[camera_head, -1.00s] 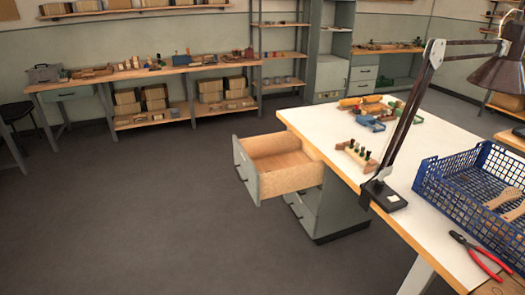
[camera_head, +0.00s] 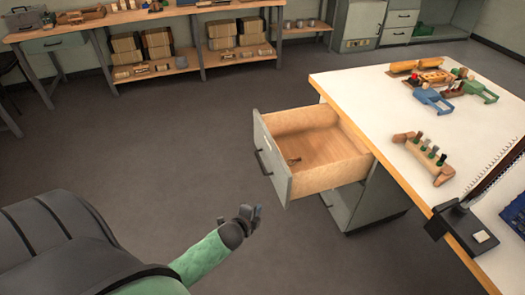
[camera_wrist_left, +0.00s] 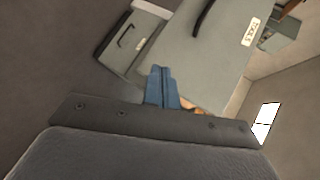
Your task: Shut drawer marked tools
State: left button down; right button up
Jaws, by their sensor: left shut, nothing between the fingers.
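The open drawer (camera_head: 320,140) sticks out to the left from the grey cabinet under the white-topped workbench. It has a grey front (camera_head: 272,160) with a dark handle and a pale wooden inside, where a small dark item lies. In the left wrist view the grey front (camera_wrist_left: 205,55) shows a black handle and a label reading TOOLS. My left gripper (camera_head: 250,216) is shut and empty, in front of and a little below the drawer front, apart from it in the head view. Its blue fingers (camera_wrist_left: 160,72) point towards the front in the wrist view. My right gripper is not in view.
The white workbench top (camera_head: 370,95) carries a wooden block with pegs (camera_head: 424,155), blue and green parts and a lamp base (camera_head: 465,230). A lower grey drawer front (camera_wrist_left: 130,42) shows in the wrist view. The floor left of the drawer is clear.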

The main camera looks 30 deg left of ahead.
pick_arm(q)
jog(key=w+a+r+m+t+h, duration=0.4)
jog(key=w+a+m, duration=0.55)
jog(key=m, duration=0.25)
jog(key=m+g+h+b, duration=0.1)
jog(key=m+g+h, duration=0.2)
jog(key=m+h, duration=0.9)
send_near(269, 148)
jog(key=w+d+r+m+y+p, duration=0.1)
jog(key=d+r+m+y+p, duration=0.1)
jog(key=d, duration=0.1)
jog(key=w+d+r+m+y+p, duration=0.1)
jog(key=shift+w+d+m+y+p, duration=0.2)
jog(key=shift+w+m+y+p, duration=0.1)
jog(key=shift+w+m+y, duration=0.1)
jog(key=shift+w+d+f, duration=0.15)
jog(key=shift+w+d, duration=0.35)
jog(key=shift+w, duration=0.05)
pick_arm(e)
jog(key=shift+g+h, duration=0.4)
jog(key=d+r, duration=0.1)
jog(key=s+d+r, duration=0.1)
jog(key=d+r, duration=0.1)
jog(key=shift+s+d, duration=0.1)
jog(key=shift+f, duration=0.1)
pick_arm(q)
jog(key=shift+w+d, duration=0.1)
jog(key=shift+w, duration=0.05)
